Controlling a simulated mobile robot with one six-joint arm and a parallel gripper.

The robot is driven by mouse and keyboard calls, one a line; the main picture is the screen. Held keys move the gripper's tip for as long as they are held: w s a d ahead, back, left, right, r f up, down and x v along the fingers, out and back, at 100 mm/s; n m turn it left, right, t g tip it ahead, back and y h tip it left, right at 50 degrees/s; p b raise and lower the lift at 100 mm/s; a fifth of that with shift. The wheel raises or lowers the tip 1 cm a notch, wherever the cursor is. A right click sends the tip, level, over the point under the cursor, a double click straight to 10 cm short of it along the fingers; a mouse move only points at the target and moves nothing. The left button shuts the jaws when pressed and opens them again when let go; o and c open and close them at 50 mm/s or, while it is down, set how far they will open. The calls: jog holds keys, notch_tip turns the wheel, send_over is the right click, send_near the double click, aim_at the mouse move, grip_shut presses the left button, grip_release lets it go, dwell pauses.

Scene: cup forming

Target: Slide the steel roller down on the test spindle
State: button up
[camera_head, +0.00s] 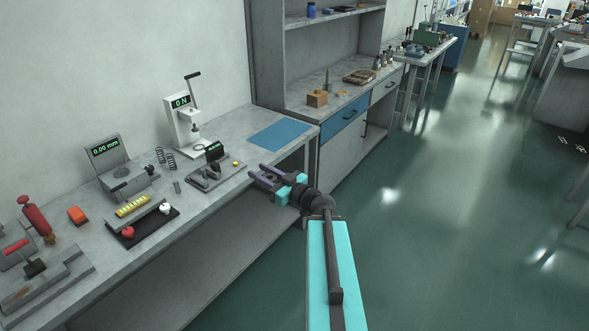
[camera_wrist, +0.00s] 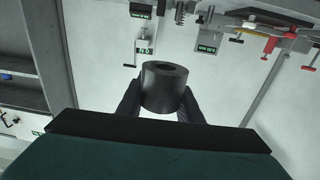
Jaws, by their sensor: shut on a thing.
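The steel roller (camera_wrist: 164,86) is a dark grey cylinder with a hole through its end, seen in the wrist view. My gripper (camera_wrist: 160,98) is shut on it, one finger on each side. In the head view my gripper (camera_head: 262,177) is at the front edge of the bench, right of a small fixture with a dark display (camera_head: 214,151). The roller cannot be made out clearly there. I cannot tell for certain which part is the test spindle; the small fixture's base (camera_head: 205,179) lies left of my gripper, apart from it.
The grey bench (camera_head: 240,118) carries a force tester reading 0 N (camera_head: 182,118), a gauge reading 0.00 mm (camera_head: 107,152), springs (camera_head: 170,158) and a red-handled tool (camera_head: 36,215). A blue mat (camera_head: 279,134) lies behind my gripper, bare. A shelf unit (camera_head: 325,95) stands beyond.

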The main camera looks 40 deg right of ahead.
jog(key=w+a+n+g+y, duration=0.1)
jog(key=a+n+g+y, duration=0.2)
jog(key=a, duration=1.3)
jog(key=w+a+f+n+g+y, duration=0.1)
jog(key=a+n+g+y, duration=0.3)
jog(key=a+y, duration=0.5)
jog(key=a+n, duration=0.2)
jog(key=a, duration=0.5)
jog(key=shift+a+f+g, duration=0.15)
jog(key=shift+f+g, duration=0.05)
jog(key=shift+g, duration=0.1)
jog(key=shift+s, duration=0.1)
